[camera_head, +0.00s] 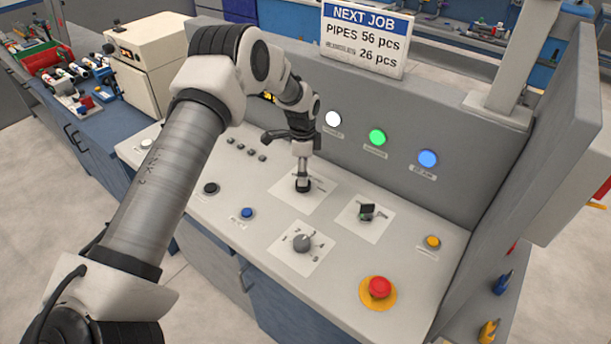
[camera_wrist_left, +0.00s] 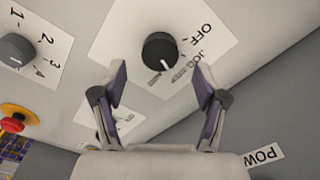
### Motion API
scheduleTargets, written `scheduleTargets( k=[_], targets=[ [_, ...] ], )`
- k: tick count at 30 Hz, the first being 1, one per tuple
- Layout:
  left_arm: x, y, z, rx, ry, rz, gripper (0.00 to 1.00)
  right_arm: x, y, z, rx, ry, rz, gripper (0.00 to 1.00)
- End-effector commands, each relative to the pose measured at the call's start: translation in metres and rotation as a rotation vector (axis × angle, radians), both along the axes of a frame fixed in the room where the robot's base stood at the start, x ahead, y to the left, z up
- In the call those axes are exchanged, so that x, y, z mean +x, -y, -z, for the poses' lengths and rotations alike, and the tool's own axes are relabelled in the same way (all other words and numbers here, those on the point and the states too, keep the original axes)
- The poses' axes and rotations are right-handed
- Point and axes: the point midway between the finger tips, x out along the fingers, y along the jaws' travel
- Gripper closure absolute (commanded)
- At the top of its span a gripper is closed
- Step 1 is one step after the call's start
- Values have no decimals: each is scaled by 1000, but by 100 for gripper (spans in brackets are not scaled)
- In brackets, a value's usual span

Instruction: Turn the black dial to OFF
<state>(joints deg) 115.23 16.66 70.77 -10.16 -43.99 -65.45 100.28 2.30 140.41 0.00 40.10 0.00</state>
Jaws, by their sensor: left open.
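The black dial (camera_head: 303,187) is on a white label plate on the grey console, partly hidden under my left gripper (camera_head: 303,174). In the left wrist view the dial (camera_wrist_left: 158,49) is round, with a white pointer mark toward its lower right. The word OFF (camera_wrist_left: 187,36) is printed at its upper right, with JOG and another blurred word below. The mark points away from OFF, nearest the blurred lowest word. My left gripper (camera_wrist_left: 160,82) is open, its fingers apart on either side of the dial's near side. Contact cannot be told. My right gripper is not in view.
A grey numbered knob (camera_head: 302,243), a black switch (camera_head: 366,211) and a red emergency button (camera_head: 379,288) stand nearby. A blue button (camera_head: 247,213) is to the left. The upright back panel with white, green and blue lamps (camera_head: 428,158) rises behind the dial.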

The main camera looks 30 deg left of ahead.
Motion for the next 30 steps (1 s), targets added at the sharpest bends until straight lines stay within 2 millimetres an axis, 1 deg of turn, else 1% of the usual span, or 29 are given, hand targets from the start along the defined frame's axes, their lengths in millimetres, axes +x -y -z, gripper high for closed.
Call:
scheduleTargets(
  k=[1, 3, 6, 9, 14, 17, 18, 19, 20, 30],
  targets=[
    [-1, 0, 7, 0, -4, -1, 28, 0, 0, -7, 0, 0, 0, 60],
    [-1, 0, 19, 1, -3, -1, 28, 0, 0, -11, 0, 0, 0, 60],
    [0, 0, 31, 0, -1, -1, 28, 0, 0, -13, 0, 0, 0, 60],
    [0, 1, 37, 0, 0, -1, 28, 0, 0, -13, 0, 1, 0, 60],
    [0, 1, 37, 0, 0, -2, 28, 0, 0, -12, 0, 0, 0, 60],
    [0, 1, 37, 0, 0, -2, 60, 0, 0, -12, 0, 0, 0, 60],
    [0, 1, 37, 0, 0, -2, 74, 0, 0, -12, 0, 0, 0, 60],
    [0, 1, 37, 0, 0, -2, 84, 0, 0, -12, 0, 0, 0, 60],
    [-1, 1, 37, -1, -1, -2, 88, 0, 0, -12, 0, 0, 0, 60],
    [-1, 1, 38, 0, -2, -22, 88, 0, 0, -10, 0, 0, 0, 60]
  ],
)
